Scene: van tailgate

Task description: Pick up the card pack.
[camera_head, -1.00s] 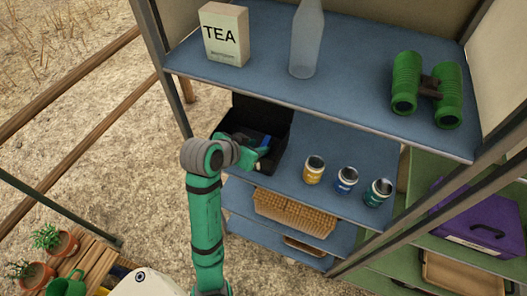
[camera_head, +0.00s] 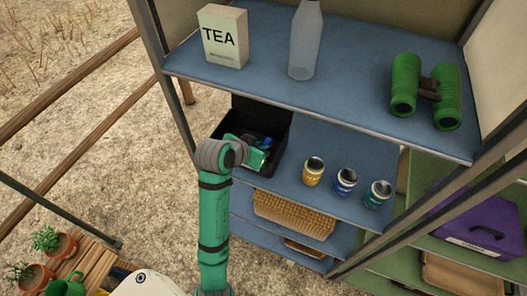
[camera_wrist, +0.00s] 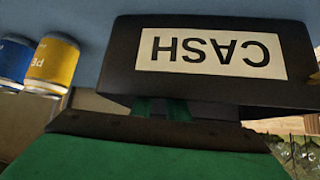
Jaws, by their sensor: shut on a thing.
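A black cash box (camera_head: 242,110) stands open on the middle blue shelf in the head view, with small dark and blue items inside. In the wrist view its wall (camera_wrist: 120,52) fills the upper part, with the word CASH upside down. My gripper (camera_head: 263,156) is at the box's opening, its green fingers (camera_wrist: 165,111) partly hidden behind the box's edge in the wrist view. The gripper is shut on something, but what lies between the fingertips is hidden. I cannot make out the card pack for sure in either view.
A yellow can (camera_head: 313,172), a blue can (camera_head: 345,182) and a teal can (camera_head: 377,195) stand right of the box. The upper shelf (camera_head: 350,100) overhangs, bearing a tea box (camera_head: 222,40), bottle (camera_head: 304,45) and binoculars (camera_head: 425,90).

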